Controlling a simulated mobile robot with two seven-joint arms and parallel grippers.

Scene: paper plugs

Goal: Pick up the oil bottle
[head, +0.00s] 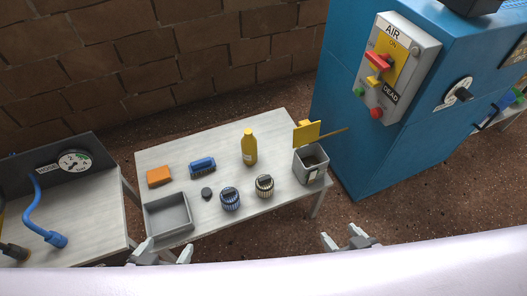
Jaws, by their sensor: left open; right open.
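My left gripper (160,247) is open and empty at the bottom of the head view, just in front of the grey tray. My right gripper (344,238) is open and empty, in front of the table's right end. Both grippers are apart from the bottle.
Around the bottle are a blue brush (202,166), an orange block (159,176), a dark puck (206,193), a blue ribbed jar (230,199), a cream ribbed jar (264,186), a grey tray (168,214) and a grey box with yellow lid (310,165). A blue cabinet (350,120) stands right.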

